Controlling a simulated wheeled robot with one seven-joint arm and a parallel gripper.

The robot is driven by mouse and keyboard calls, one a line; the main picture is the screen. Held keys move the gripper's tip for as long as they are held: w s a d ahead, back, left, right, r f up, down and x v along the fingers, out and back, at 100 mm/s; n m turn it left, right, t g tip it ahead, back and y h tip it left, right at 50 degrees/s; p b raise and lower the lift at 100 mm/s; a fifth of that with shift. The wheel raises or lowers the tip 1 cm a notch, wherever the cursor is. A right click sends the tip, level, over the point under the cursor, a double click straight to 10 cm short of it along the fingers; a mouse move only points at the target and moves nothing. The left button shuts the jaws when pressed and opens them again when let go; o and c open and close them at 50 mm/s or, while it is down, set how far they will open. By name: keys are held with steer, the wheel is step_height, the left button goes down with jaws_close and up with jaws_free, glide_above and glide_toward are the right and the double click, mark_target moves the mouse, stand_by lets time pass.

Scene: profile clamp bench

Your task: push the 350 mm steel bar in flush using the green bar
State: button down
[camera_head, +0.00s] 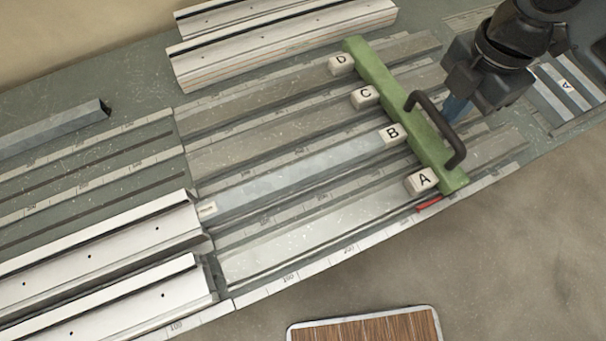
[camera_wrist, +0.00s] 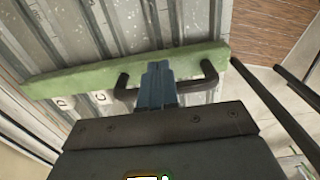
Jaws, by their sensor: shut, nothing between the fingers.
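The green bar (camera_head: 392,102) lies across the lanes of the bench, touching or very near the lettered blocks D, C, B and A at its left. Its black handle (camera_head: 436,128) arches over the bar's near half. A pale steel bar (camera_head: 290,178) lies in lane B, its right end near block B (camera_head: 392,134); I cannot read its length. My gripper (camera_head: 456,108) is shut and empty, right beside the handle. In the wrist view its blue fingers (camera_wrist: 158,82) stand between the handle's two ends, over the green bar (camera_wrist: 75,78). Contact with the handle is unclear.
Pale metal profiles lie at the back (camera_head: 280,42) and front left (camera_head: 95,250). A dark grey profile (camera_head: 55,130) lies at the far left. A red mark (camera_head: 429,203) is near block A (camera_head: 421,180). A wood-topped board (camera_head: 365,328) sits at the bottom, off the bench.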

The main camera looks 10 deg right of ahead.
steer(key=s+a+p, duration=0.2)
steer(key=s+a, duration=0.1)
steer(key=a, duration=0.6)
steer(key=s+a+p, duration=0.3)
steer(key=a, duration=0.7)
steer(key=s+a+p, duration=0.2)
steer(key=s+a, duration=0.1)
steer(key=a, duration=0.7)
steer(key=shift+s+p, duration=0.25)
steer(key=shift+p, duration=0.1)
stand_by(1.4)
steer(key=shift+s+a, duration=0.1)
steer(key=shift+a, duration=0.45)
stand_by(0.6)
step_height(320, 180, up, 7)
steer(key=d, duration=0.1)
steer(key=shift+w+d, duration=0.2)
steer(key=shift+d, duration=0.05)
stand_by(0.9)
stand_by(0.4)
